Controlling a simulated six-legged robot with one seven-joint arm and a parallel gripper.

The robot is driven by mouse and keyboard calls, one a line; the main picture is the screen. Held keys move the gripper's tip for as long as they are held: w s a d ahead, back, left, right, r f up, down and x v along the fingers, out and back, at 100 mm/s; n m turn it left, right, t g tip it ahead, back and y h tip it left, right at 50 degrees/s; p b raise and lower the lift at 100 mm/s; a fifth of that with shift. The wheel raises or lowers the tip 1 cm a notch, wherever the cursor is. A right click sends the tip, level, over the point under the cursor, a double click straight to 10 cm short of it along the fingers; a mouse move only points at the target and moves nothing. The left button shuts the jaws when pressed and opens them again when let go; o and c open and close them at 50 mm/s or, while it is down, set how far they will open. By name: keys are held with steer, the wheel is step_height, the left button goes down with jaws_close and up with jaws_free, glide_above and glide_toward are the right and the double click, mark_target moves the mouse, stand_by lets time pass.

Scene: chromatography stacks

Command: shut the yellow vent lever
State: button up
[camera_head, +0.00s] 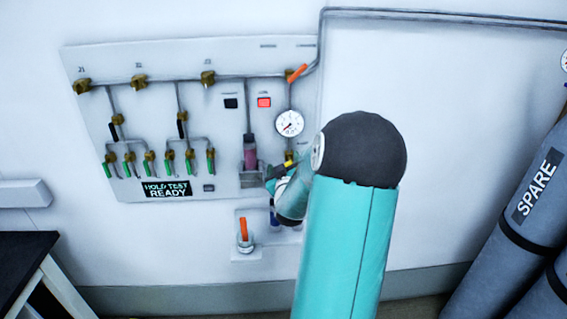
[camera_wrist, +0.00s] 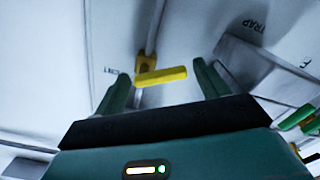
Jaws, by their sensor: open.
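The yellow vent lever (camera_wrist: 162,76) lies between the two green fingers of my gripper (camera_wrist: 160,68) in the wrist view. It points right from a brass valve body on a thin pipe, roughly across the pipe. The fingers are apart, one on each side of the lever; whether either touches it I cannot tell. In the head view a small yellow part of the lever (camera_head: 289,154) shows under the pressure gauge. My gripper (camera_head: 272,180) is there too, close to the panel, partly hidden by my wrist and arm.
The wall panel (camera_head: 85,62) carries several brass valves with green levers, a gauge (camera_head: 289,123) and an orange lever (camera_head: 297,73). A pink-filled column (camera_head: 250,155) stands in a grey holder (camera_head: 252,179) left of my gripper. Grey cylinders (camera_head: 517,230) stand at right.

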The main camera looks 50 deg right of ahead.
steer(key=shift+w+d+f, duration=0.15)
steer(key=shift+w+f, duration=0.05)
steer(key=shift+s+r, duration=0.1)
steer(key=shift+s, duration=0.05)
steer(key=shift+c, duration=0.2)
steer(key=c, duration=0.9)
steer(key=shift+c, duration=0.2)
steer(key=m, duration=0.3)
steer(key=shift+r, duration=0.25)
steer(key=shift+r+m, duration=0.25)
steer(key=shift+m, duration=1.25)
